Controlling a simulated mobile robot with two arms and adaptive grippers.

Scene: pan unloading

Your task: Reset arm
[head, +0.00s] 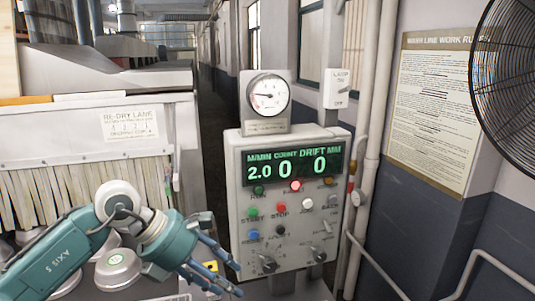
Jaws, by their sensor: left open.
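My left gripper (237,280) is teal and comes in from the lower left. Its fingers point to the lower right, apart and with nothing between them. They show just left of the lower edge of a grey control panel (335,240); I cannot tell how far they are from it. The panel carries a green-lit display (291,164) reading 2.0, 0 and 0. Below are coloured buttons, including a green one (253,213), a red one (281,209) and a blue one (253,234), plus dark knobs (268,264). My right gripper is not in view.
A round gauge (268,95) sits on top of the panel. Pale pipes (372,110) run up the wall to its right. A black fan (510,80) is at the upper right, beside a notice board (432,110). Round metal lids (117,268) lie behind my left arm.

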